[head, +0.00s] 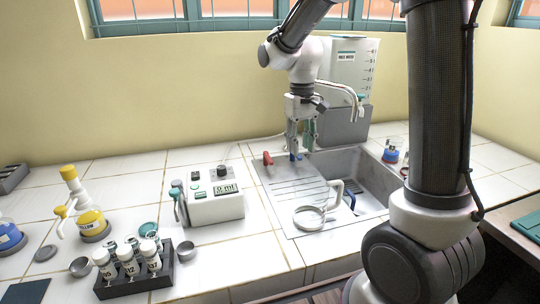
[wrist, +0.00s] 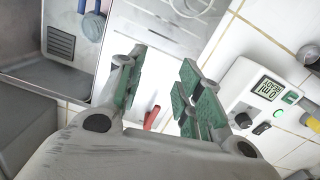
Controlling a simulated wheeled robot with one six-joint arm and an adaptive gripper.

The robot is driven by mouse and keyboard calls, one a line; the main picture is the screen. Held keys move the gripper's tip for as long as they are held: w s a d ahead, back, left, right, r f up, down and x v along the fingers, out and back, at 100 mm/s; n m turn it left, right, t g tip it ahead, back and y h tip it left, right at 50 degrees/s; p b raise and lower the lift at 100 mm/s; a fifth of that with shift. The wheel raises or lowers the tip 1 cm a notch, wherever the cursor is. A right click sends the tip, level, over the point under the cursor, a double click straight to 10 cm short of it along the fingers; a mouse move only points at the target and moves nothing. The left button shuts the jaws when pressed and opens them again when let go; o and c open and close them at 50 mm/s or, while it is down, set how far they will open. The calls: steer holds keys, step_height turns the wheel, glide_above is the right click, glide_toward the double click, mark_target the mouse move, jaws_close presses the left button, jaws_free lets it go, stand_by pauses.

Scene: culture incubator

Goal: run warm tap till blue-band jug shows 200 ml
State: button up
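My gripper (head: 301,148) is over the back of the sink unit, fingers pointing down. In the wrist view its green-padded fingers (wrist: 160,95) are apart, with nothing held. A red lever (head: 267,159) is left of it; in the wrist view the red lever (wrist: 151,117) shows in the gap between the fingers, lower down. A blue lever (head: 296,156) is at the fingertips; whether they touch is unclear. A small clear vessel with blue on it (head: 391,152) stands right of the sink; I cannot tell if it is the blue-band jug. A blue item (head: 349,201) is in the basin.
A white meter (head: 215,197) reads 0 ml, left of the drainboard (head: 291,183). A rack of white-capped bottles (head: 134,272) and a yellow bottle (head: 91,222) stand left. A white tank (head: 353,65) stands behind the sink.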

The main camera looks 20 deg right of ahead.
glide_above(269, 158)
steer(key=s, duration=0.3)
step_height(269, 158, down, 5)
steer(key=w+r, duration=0.1)
steer(key=w+r+m, duration=0.1)
steer(key=w, duration=0.1)
steer(key=shift+r+t, duration=0.1)
steer(key=shift+t, duration=0.3)
step_height(269, 158, down, 6)
steer(key=shift+s+f, duration=0.1)
steer(key=shift+f, duration=0.8)
jaws_close()
